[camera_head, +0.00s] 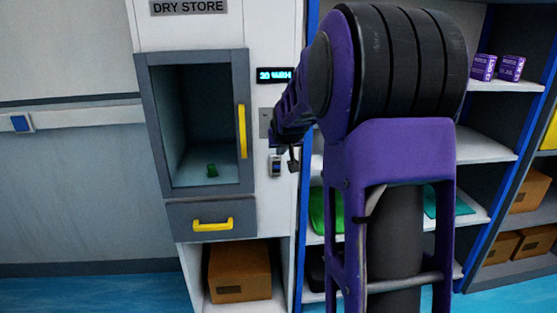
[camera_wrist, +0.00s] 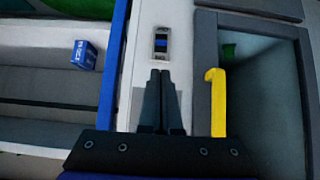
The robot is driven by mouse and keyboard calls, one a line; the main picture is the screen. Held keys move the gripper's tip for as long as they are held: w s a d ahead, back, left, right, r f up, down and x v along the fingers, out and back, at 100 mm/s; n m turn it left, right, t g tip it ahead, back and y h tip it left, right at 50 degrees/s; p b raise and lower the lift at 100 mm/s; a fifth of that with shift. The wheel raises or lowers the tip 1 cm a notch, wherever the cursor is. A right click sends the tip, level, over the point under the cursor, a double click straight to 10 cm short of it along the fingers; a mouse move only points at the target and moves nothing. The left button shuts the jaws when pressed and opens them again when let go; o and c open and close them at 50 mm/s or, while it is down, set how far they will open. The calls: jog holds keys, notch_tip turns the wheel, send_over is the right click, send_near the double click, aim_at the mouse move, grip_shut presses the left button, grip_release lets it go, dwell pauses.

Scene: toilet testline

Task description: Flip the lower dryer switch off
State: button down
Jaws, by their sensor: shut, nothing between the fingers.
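The lower dryer switch (camera_head: 275,165) is a small grey plate on the white front of the DRY STORE cabinet (camera_head: 262,215), right of the yellow door handle. In the wrist view the switch (camera_wrist: 161,42) shows a blue middle, just beyond my fingertips. My gripper (camera_head: 293,163) is shut and empty, close to the right of the switch in the head view. In the wrist view my gripper (camera_wrist: 160,73) points at the panel near the switch, with a small visible gap. Another grey plate (camera_head: 264,122) sits above, partly behind my arm.
The yellow door handle (camera_head: 242,131) stands out beside the switch; it also shows in the wrist view (camera_wrist: 217,103). A lit display (camera_head: 275,75) is above. A yellow drawer handle (camera_head: 212,225) is below left. Shelves with purple boxes (camera_head: 497,67) stand right.

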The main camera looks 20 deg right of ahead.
aim_at(277, 167)
jog(key=x, duration=1)
jog(key=shift+b, duration=0.35)
jog(key=shift+s, duration=0.15)
